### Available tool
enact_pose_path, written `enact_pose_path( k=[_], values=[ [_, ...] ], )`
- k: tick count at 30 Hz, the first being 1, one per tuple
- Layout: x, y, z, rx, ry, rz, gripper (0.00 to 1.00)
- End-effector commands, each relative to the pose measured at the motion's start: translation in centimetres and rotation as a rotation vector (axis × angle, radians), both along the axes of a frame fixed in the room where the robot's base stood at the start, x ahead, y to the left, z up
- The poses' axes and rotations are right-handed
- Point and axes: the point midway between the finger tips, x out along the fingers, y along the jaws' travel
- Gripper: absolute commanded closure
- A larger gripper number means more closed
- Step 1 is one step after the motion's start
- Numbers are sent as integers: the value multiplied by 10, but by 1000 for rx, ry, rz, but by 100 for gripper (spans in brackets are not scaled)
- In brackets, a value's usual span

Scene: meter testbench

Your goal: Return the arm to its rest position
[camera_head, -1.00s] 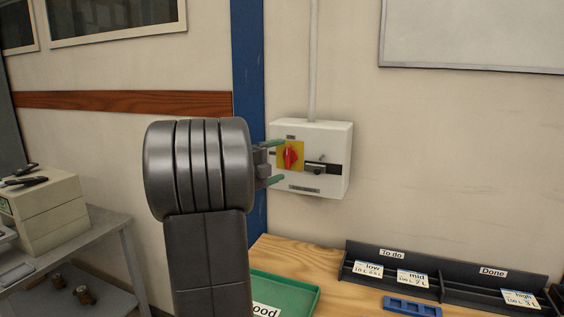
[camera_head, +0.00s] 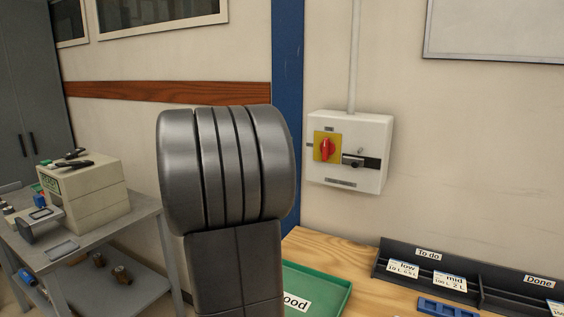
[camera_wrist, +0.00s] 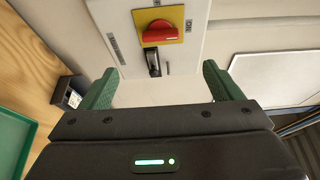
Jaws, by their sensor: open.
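My gripper (camera_wrist: 158,88) shows in the wrist view with its two green fingers wide apart and nothing between them. In the head view my dark grey arm link hides the gripper. A white switch box (camera_head: 372,128) is on the wall, right of my arm in the head view. It has a red rotary knob (camera_head: 327,149) on a yellow plate and a black latch (camera_head: 354,162) beside it. In the wrist view the red knob (camera_wrist: 158,32) and the black latch (camera_wrist: 153,63) lie beyond the fingertips, and the gripper appears apart from them.
A wooden bench (camera_head: 318,246) below the box holds a green tray (camera_head: 332,297), a dark "To do"/"Done" rack (camera_head: 397,251) and a blue holder (camera_head: 444,307). A grey side table (camera_head: 120,236) with a beige device (camera_head: 92,196) stands at left. A blue post (camera_head: 288,60) runs behind my arm.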

Motion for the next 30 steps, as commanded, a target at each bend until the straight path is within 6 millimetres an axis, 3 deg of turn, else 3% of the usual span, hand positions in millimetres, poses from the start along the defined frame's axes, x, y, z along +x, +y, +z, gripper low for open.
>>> enact_pose_path(
  k=[8, 22, 30],
  values=[
    [14, -22, 1, -1, 1, -3, 15],
    [63, -96, 1, -1, 0, -3, 15],
    [76, -114, 0, -1, 0, 0, 15]
  ],
)
